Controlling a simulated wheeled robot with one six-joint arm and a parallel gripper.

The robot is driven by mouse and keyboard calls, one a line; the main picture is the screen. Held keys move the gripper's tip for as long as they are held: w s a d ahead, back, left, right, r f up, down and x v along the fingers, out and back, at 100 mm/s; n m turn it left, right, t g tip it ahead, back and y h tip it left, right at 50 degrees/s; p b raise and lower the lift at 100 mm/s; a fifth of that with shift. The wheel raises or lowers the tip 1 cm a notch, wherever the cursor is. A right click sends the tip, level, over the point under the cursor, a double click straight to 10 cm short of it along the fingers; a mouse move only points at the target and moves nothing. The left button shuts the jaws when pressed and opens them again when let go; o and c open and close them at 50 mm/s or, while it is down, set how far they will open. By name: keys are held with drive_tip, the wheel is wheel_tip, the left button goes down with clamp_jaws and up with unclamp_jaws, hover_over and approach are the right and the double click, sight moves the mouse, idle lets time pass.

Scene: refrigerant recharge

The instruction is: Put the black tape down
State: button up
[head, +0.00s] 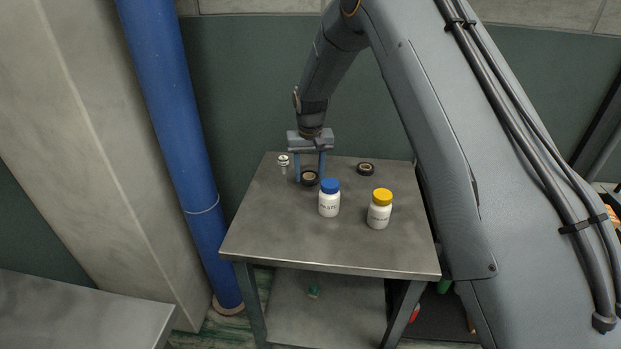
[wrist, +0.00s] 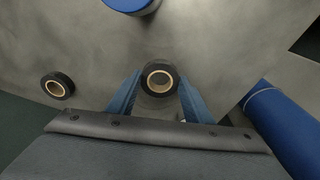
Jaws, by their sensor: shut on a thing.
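A roll of black tape (wrist: 159,66) with a tan core sits between the two blue fingers of my gripper (wrist: 160,98) in the wrist view. In the head view my gripper (head: 310,177) points down over the back left of the metal table (head: 275,240). It is shut on the tape, which is at or just above the tabletop; I cannot tell whether it touches. A second black tape roll (head: 366,169) lies flat on the table to the right. It also shows at the left of the wrist view (wrist: 57,85).
A blue-capped white bottle (head: 329,199) stands close in front of the held tape. A yellow-capped bottle (head: 380,210) is to its right. A small metal fitting (head: 284,164) stands left of my gripper. The table's front left is clear. A blue pipe (head: 170,110) rises beyond the left edge.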

sight(309, 188)
drive_tip(key=shift+f+p, duration=0.35)
drive_tip(key=shift+f, duration=1.05)
drive_tip(key=o, duration=1)
drive_tip(key=shift+f, duration=0.1)
wheel_tip(309, 188, up, 12)
drive_tip(key=s+b, duration=0.2)
drive_tip(key=b, duration=0.2)
drive_tip(key=shift+m, duration=0.5)
drive_tip(key=s+d, duration=0.5)
drive_tip(key=s, duration=0.6)
drive_tip(key=s+d+f, duration=0.1)
drive_tip(key=s+d, duration=0.3)
drive_tip(key=s, duration=0.7)
drive_tip(key=s+d+f, duration=0.1)
drive_tip(key=s+d, duration=0.4)
drive_tip(key=s, duration=0.6)
drive_tip(key=shift+s+d, duration=0.3)
drive_tip(key=shift+d, duration=0.05)
